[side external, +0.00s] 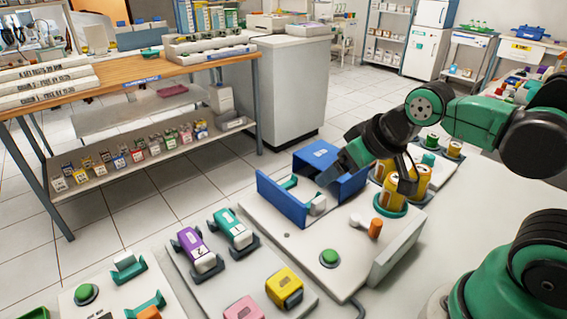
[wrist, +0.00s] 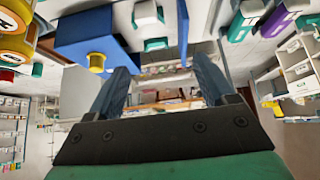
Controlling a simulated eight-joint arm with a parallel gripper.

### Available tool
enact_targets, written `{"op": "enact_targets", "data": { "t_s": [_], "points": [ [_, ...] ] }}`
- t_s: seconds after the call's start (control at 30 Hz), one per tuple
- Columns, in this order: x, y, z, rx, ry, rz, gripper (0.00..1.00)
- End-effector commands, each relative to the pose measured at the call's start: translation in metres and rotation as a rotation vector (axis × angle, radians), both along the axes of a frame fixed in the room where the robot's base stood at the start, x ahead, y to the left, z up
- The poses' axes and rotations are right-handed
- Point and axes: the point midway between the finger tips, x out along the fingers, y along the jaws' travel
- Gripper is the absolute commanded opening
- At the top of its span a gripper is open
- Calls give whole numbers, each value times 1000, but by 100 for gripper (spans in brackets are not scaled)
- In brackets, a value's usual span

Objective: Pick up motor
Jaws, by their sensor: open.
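No part is plainly marked as the motor, so I cannot tell which one it is. A small white-and-teal part (side external: 317,205) sits between the blue walls of a fixture (side external: 280,199). A white block on a teal base also shows at the top of the wrist view (wrist: 147,13). My gripper (side external: 338,170) hangs at the blue fixture, above and behind the small white part, its tips partly lost against the blue. In the wrist view my gripper's two fingers (wrist: 163,82) are wide apart with nothing between them.
Yellow cylinders (side external: 391,190) stand close beside my wrist. An orange-and-white handle (side external: 375,228) and a green button (side external: 329,258) are in front. Purple (side external: 188,240), teal (side external: 229,224) and yellow (side external: 284,284) parts sit on the neighbouring board. Open floor lies behind the fixture.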

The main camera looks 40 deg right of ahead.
Motion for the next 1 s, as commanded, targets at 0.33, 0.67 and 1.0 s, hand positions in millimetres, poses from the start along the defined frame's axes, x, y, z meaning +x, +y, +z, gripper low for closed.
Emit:
{"op": "enact_targets", "data": {
  "t_s": [0.33, 0.67, 1.0],
  "points": [
    [47, 49, 25, 62, 185, 29, 76],
    [101, 143, 5, 60, 449, 28, 76],
    [111, 211, -39, 4, 608, 5, 76]
  ]
}}
